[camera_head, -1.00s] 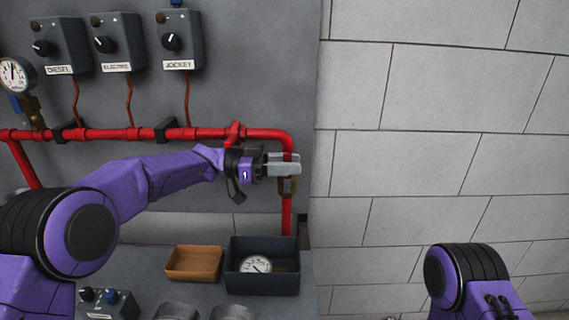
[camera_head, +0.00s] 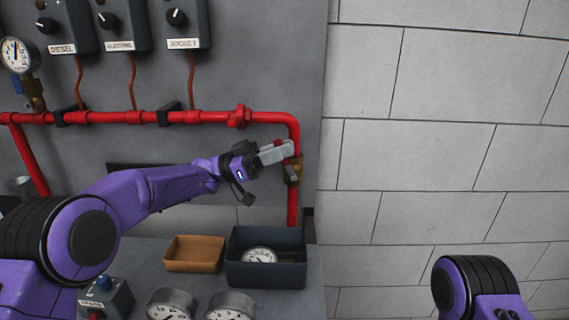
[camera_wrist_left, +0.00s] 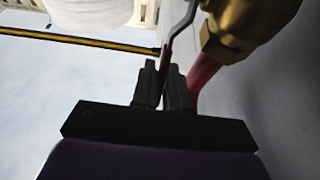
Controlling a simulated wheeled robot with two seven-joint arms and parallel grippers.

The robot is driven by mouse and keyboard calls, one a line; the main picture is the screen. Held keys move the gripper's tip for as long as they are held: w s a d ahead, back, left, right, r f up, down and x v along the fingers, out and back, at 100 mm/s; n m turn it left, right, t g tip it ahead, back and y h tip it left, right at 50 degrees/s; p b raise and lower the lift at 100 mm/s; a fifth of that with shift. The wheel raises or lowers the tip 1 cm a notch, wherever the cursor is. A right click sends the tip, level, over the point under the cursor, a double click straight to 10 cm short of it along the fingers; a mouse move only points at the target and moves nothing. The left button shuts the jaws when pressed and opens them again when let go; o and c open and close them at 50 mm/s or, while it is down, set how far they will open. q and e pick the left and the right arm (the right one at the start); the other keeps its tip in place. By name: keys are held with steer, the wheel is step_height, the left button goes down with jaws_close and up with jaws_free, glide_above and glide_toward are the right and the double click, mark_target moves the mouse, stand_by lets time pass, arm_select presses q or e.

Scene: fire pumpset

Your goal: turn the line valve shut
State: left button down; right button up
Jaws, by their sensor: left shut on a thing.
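The line valve has a brass body (camera_head: 295,172) on the red vertical pipe at the right end of the panel; it shows large in the left wrist view (camera_wrist_left: 245,22). My left gripper (camera_head: 280,151) is at the valve, its fingers tilted up to the right. In the left wrist view the fingers (camera_wrist_left: 163,85) are closed around a thin red lever (camera_wrist_left: 171,40) beside the brass body. The fingers partly hide the lever in the head view. My right gripper is out of view; only part of that arm shows at the lower right.
A dark bin (camera_head: 265,275) holding a gauge (camera_head: 259,256) and a brown tray (camera_head: 193,264) stand on the bench below. Two gauges (camera_head: 171,306) and a small switch box (camera_head: 105,299) are at the front. Control boxes (camera_head: 187,22) hang above the red pipe (camera_head: 160,118).

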arm_select(q)
steer(key=shift+a+f+h+b, duration=0.25)
steer(key=shift+a+h+b, duration=0.35)
steer(key=shift+b, duration=0.55)
steer(key=shift+a+f+h+b, duration=0.25)
steer(key=shift+h+b, duration=0.55)
steer(key=shift+b, duration=0.35)
steer(key=shift+r, duration=0.1)
steer(key=c, duration=1.2)
jaws_free()
steer(key=shift+b+v, duration=1.25)
steer(key=shift+v, duration=4.05)
